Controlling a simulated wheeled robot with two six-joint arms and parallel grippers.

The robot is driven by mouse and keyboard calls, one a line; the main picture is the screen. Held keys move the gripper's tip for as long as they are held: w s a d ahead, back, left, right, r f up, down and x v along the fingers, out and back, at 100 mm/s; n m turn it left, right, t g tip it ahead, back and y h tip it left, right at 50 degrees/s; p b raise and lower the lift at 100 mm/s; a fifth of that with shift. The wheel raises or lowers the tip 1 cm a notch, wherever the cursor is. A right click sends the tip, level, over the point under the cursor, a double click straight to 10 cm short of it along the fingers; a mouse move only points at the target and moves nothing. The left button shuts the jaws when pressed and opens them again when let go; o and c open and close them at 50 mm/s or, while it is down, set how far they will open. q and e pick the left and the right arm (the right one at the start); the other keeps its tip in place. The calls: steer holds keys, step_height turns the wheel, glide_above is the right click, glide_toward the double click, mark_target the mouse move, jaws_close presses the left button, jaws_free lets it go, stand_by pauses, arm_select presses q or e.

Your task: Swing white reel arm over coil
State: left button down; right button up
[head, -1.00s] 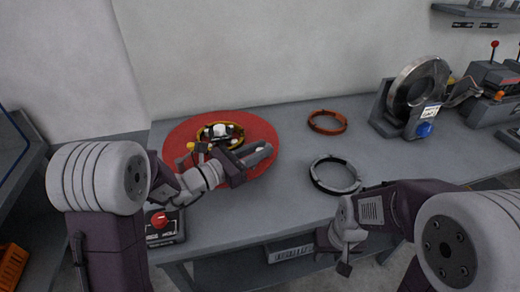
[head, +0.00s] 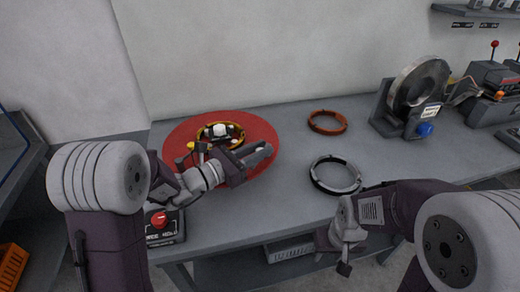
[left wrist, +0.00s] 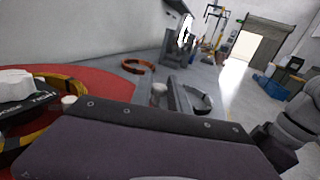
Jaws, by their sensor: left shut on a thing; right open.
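A yellow-brown coil (head: 238,143) with black ties lies on the red round turntable (head: 180,134). A hub with white and black parts (head: 219,130) stands at its middle, and yellow and dark small arms show at its near left. My left gripper (head: 262,152) is low over the turntable's right side, shut on a small white piece that I take for the white reel arm; its fingers mostly hide it. My right gripper (head: 343,268) is open and empty at the table's front edge.
A copper ring (head: 327,122) and a black-and-silver ring (head: 335,176) lie right of the turntable. A box with a red button (head: 160,222) sits at the front left. A machine with a steel ring (head: 418,84) stands at right.

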arm_select(q)
steer(key=g, duration=0.1)
steer(key=m+h+p, duration=0.1)
steer(key=a+m+g, duration=0.1)
steer(key=shift+w+r+g+h, duration=0.25)
steer(key=shift+w+g+h, duration=0.05)
steer(key=shift+w, duration=0.05)
steer(key=shift+f+m+g+h+p, duration=0.2)
steer(key=shift+m+g+h+p, duration=0.1)
steer(key=shift+m+g, duration=0.3)
steer(key=c, duration=1.3)
jaws_free()
steer(key=shift+r, duration=0.35)
steer(key=s+d+r, duration=0.2)
steer(key=d+r, duration=0.1)
steer(key=s+d+r+p, duration=0.1)
steer(key=d+r, duration=0.2)
steer(key=r, duration=0.1)
steer(key=s+d+r, duration=0.2)
steer(key=d+r, duration=0.1)
steer(key=d, duration=0.1)
steer(key=shift+s+d+r+p, duration=0.1)
steer(key=shift+s+r+p, duration=0.05)
steer(key=shift+s+p, duration=0.25)
